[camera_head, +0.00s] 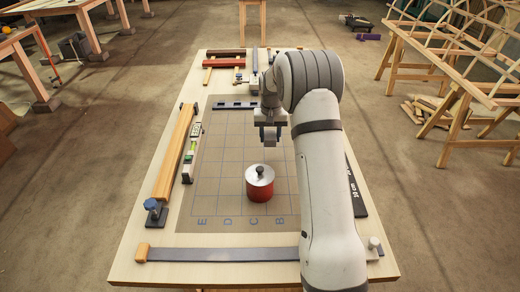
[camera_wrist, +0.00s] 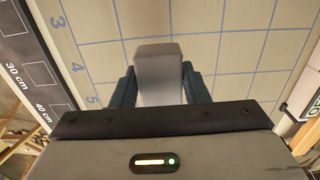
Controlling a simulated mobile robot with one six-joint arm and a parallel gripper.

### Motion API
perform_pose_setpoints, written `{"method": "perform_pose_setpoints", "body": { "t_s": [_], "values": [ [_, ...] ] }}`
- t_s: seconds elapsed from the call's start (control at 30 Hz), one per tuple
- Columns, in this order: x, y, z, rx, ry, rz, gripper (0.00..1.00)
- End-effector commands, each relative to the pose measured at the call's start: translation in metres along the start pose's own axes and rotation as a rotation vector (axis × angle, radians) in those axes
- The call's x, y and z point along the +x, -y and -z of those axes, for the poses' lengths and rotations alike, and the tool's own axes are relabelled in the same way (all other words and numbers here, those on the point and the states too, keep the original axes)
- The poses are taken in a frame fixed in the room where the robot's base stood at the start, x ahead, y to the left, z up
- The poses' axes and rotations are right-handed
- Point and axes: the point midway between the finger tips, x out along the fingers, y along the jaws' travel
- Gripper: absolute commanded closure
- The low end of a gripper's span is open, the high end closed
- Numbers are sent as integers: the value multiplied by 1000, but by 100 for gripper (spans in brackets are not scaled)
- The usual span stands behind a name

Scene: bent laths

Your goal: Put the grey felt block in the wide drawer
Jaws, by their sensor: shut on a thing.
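The grey felt block (camera_wrist: 158,72) is between the dark fingers of my gripper (camera_wrist: 159,84) in the wrist view. Its far end sticks out past the fingertips, above the gridded mat. In the head view my gripper (camera_head: 269,136) hangs over the middle of the mat, shut on the block, behind the red pot. The block is small and partly hidden by the fingers there. I cannot make out a wide drawer in either view.
A red pot with a grey lid (camera_head: 259,186) stands on the gridded mat (camera_head: 213,190). A wooden beam (camera_head: 176,150) and a level (camera_head: 190,152) lie at the left. A dark slotted bar (camera_head: 236,105) lies behind. The mat's left part is clear.

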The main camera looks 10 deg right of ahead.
Motion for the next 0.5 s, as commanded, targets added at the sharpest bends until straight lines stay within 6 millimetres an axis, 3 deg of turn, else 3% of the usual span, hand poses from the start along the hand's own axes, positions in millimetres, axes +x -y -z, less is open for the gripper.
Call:
{"method": "perform_pose_setpoints", "body": {
  "t_s": [0.2, 0.5],
  "values": [
    [37, -1, -1, 1, 3, 0, 80],
    [67, -2, -1, 2, 4, 0, 80]
  ]
}}
